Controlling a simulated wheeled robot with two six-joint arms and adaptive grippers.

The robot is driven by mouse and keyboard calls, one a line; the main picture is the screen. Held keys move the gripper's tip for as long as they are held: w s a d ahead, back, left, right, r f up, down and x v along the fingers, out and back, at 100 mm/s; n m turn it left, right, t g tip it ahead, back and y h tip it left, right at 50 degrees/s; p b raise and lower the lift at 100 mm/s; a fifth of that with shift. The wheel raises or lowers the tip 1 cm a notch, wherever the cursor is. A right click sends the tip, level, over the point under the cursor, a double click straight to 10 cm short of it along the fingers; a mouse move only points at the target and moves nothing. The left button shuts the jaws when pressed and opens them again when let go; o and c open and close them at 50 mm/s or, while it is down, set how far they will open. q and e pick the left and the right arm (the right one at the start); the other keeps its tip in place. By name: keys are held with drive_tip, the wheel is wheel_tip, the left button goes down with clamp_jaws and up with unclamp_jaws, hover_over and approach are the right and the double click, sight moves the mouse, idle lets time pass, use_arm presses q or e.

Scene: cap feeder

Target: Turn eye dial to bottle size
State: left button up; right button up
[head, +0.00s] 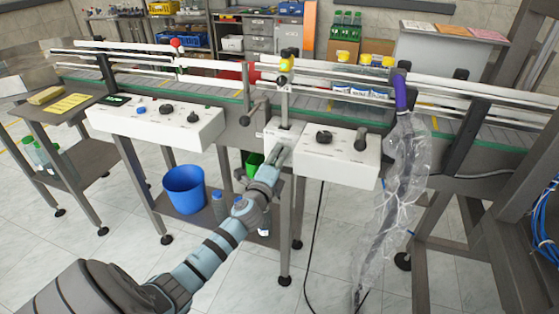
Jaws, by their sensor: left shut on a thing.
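The conveyor (225,105) runs across the view. A post with a yellow-and-blue sensor head (287,62) rises at its middle, and a small pale box (283,131) sits at the post's foot. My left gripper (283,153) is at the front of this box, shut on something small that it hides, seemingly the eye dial. The dial's pointer and any size marks cannot be read. Two white control boxes flank it: the left one (155,121) and the right one (335,157), each with dark knobs. My right gripper is not in view.
A clear plastic-wrapped length (405,165) with a purple top hangs at the right of the conveyor front. A blue bucket (184,190) and bottles (219,207) stand on the low shelf. A side table (62,108) is at the left. A dark cable hangs below the right box.

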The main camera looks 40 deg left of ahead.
use_arm(q)
drive_tip(key=shift+n, duration=0.8)
drive_tip(key=o, duration=1.2)
drive_tip(key=shift+c, duration=0.2)
drive_tip(key=v, duration=1.2)
